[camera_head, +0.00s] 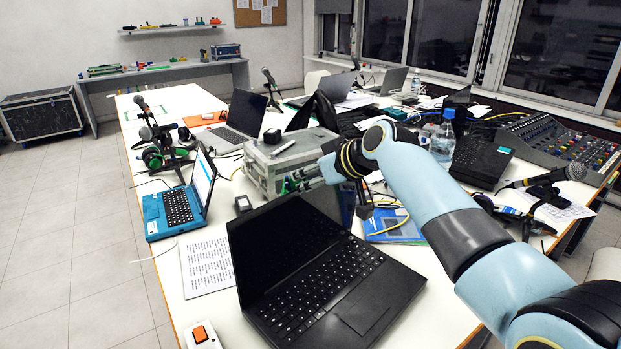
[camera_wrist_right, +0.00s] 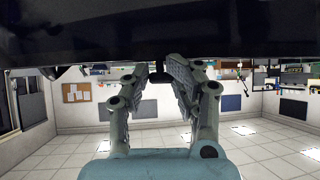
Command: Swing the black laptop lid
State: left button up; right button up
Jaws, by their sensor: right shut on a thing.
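The black laptop (camera_head: 340,300) stands on the white table in the near middle of the head view, its lid (camera_head: 275,248) raised and its keyboard uncovered. My right gripper (camera_head: 358,205) is at the lid's upper right edge, partly hidden by its own wrist. In the right wrist view, my right gripper's fingers (camera_wrist_right: 160,80) are shut on a small dark part under a broad dark surface, which looks like the lid (camera_wrist_right: 160,30). The exact contact is hard to see. My left gripper is not in view.
A grey equipment box (camera_head: 290,160) stands right behind the lid. A blue laptop (camera_head: 178,205), a printed sheet (camera_head: 207,266) and a switch with an orange button (camera_head: 201,335) lie to the left. A water bottle (camera_head: 443,140) and a mixing console (camera_head: 560,140) are to the right.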

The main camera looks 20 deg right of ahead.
jog(key=w+a+f+b, duration=0.1)
jog(key=w+a+b, duration=0.2)
jog(key=w+b, duration=0.3)
jog(key=shift+w+a+f, duration=0.15)
jog(key=shift+w+a, duration=0.05)
jog(key=shift+a, duration=0.1)
jog(key=o, duration=1.2)
